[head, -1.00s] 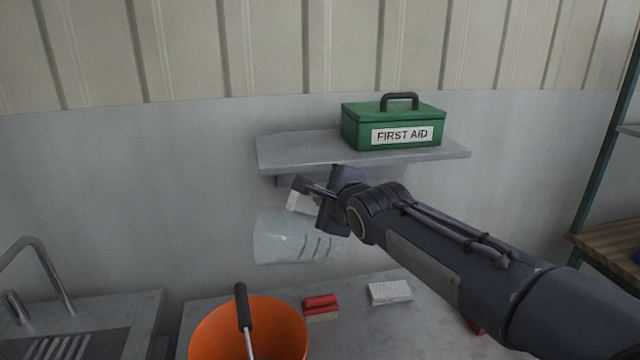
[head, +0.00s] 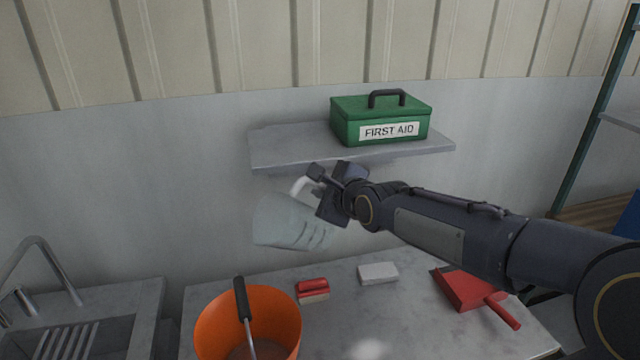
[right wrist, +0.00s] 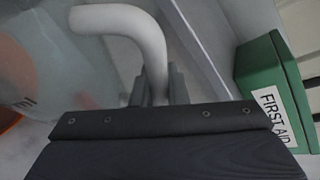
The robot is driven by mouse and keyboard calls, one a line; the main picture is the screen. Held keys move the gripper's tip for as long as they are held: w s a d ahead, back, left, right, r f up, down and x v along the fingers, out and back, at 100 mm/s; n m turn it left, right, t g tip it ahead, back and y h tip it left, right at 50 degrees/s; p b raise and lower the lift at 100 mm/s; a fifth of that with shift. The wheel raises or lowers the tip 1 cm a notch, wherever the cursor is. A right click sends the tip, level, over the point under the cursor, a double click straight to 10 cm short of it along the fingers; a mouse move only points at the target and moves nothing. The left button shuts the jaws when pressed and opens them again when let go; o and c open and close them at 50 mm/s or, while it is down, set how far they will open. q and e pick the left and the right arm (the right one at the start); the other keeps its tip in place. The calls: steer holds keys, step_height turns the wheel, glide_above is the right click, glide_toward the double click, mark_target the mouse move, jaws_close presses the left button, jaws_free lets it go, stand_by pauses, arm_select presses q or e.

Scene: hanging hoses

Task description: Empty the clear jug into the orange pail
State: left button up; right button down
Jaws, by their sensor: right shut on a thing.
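The clear jug (head: 283,224) hangs in the air in the head view, tilted, above and behind the orange pail (head: 268,316). My right gripper (head: 317,186) is shut on the jug's white handle, which also shows in the right wrist view (right wrist: 128,22). The jug's clear wall fills the left of that wrist view. I cannot make out how much is in the jug. The pail stands on the counter with a black-handled tool (head: 241,298) leaning in it; something brownish shows at its bottom. My left gripper is not in view.
A shelf (head: 285,152) with a green first aid box (head: 380,120) is just above and behind the gripper. A red brush (head: 312,289), a white block (head: 378,273) and a red dustpan (head: 468,289) lie on the counter (head: 345,310). A sink with a tap (head: 50,262) is at left.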

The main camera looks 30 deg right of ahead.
steer(key=shift+r, duration=0.1)
steer(key=shift+w+d+f, duration=0.1)
steer(key=shift+w+f, duration=0.05)
steer(key=shift+f, duration=0.15)
steer(key=d+f+m+g+y+b, duration=0.1)
steer(key=d+m+y+b, duration=0.3)
steer(key=d+m+b, duration=0.2)
steer(key=shift+w+d+f+y+b, duration=0.2)
steer(key=shift+w+y+b, duration=0.25)
steer(key=shift+b, duration=0.9)
steer(key=shift+a, duration=0.1)
